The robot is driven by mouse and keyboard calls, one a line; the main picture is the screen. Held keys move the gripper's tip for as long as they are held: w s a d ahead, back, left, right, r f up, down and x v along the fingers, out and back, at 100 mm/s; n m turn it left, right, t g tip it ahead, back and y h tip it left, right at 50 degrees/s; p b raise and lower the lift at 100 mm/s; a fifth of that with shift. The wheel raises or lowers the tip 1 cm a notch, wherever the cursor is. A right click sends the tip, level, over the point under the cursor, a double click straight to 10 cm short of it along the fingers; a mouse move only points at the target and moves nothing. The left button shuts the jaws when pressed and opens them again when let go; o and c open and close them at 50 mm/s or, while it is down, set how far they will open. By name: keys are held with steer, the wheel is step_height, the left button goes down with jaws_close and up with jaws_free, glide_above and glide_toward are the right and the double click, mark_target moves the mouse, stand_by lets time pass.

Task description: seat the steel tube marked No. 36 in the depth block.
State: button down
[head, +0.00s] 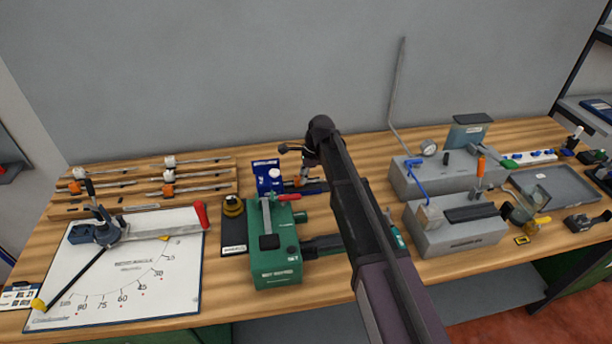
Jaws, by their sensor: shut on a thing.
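My arm reaches across the bench from the lower right, and my gripper (304,176) hangs at its far end, partly hidden by the arm. A blue block (267,178) with a white round part and a label stands just left of my gripper. I cannot tell whether it is the depth block, or whether the held piece touches it.
A wooden rack (215,187) at the back left holds several steel rods with white or orange collars. A green box (275,267) with a lever stands in front of the blue block. A protractor board (150,285) lies at left. Grey fixtures (455,238) stand at right.

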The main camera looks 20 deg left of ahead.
steer(key=shift+s+a, duration=0.5)
steer(key=shift+a, duration=0.3)
steer(key=shift+c, duration=2.1)
jaws_free()
steer(key=o, duration=0.3)
steer(key=shift+r, duration=0.1)
steer(key=shift+s+r+p, duration=0.1)
steer(key=shift+r+p, duration=3.35)
steer(key=shift+p, duration=0.1)
